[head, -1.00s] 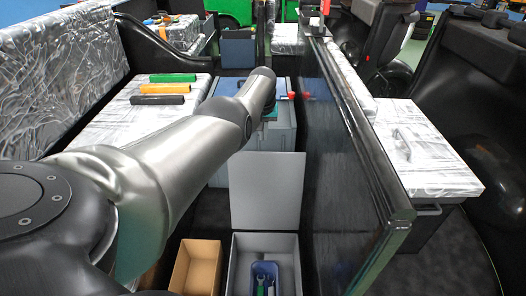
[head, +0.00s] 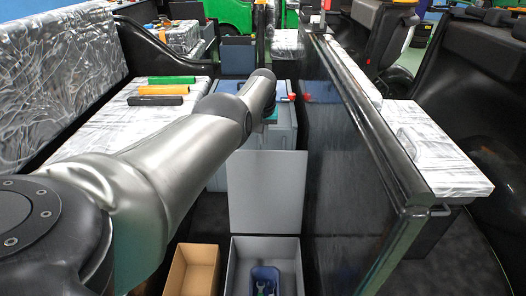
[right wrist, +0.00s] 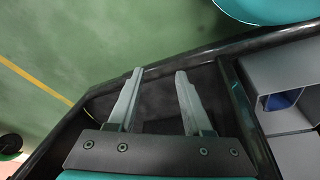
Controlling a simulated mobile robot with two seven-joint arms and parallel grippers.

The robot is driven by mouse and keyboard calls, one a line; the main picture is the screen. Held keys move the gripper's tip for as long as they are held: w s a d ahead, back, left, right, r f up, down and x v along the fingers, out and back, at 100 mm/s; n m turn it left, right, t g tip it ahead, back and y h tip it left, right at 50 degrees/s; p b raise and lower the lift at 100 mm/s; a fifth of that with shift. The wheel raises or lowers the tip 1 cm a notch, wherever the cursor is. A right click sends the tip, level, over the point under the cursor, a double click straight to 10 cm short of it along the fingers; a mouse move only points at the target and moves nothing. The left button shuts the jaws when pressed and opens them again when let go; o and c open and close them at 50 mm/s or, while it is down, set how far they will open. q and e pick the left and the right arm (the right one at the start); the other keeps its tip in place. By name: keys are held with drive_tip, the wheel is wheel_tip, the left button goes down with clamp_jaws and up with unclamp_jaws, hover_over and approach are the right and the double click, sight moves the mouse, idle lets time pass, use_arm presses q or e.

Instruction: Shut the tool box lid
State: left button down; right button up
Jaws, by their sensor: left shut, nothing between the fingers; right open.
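The grey tool box (head: 233,267) is at the bottom middle of the head view, with a blue tray (head: 265,274) inside. Its flat grey lid (head: 266,190) stands open, upright at the box's far side. My left gripper (head: 271,118) is beyond and above the lid's top edge, small and partly hidden by its own arm. It is shut and empty. In the right wrist view, my right gripper (right wrist: 159,72) is open with nothing between its fingers. The grey box with blue inside (right wrist: 285,98) shows at the right, apart from the fingers.
An open tan box (head: 194,270) stands left of the tool box. A tall dark panel (head: 350,150) runs along the right side. Blue-grey cabinets (head: 283,138) are behind the lid. A silver-covered seat at left holds black, yellow and green bars (head: 160,90).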

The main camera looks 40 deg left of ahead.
wheel_tip(320, 180, up, 6)
drive_tip(key=f+t+b, duration=0.1)
drive_tip(key=b, duration=0.2)
use_arm(q)
drive_tip(key=shift+s+d+f+p, duration=0.3)
drive_tip(key=shift+s+d+p, duration=0.35)
drive_tip(key=shift+p, duration=0.7)
drive_tip(key=shift+s+d+f+p, duration=0.3)
drive_tip(key=shift+s+d+p, duration=0.35)
drive_tip(key=shift+p, duration=0.65)
use_arm(e)
wheel_tip(320, 180, down, 9)
drive_tip(key=s+g, duration=0.1)
drive_tip(key=shift+s+r+g, duration=0.2)
drive_tip(key=shift+s+g, duration=0.1)
drive_tip(key=shift+s, duration=0.05)
use_arm(q)
drive_tip(key=shift+s+a, duration=0.1)
use_arm(e)
drive_tip(key=shift+d, duration=0.1)
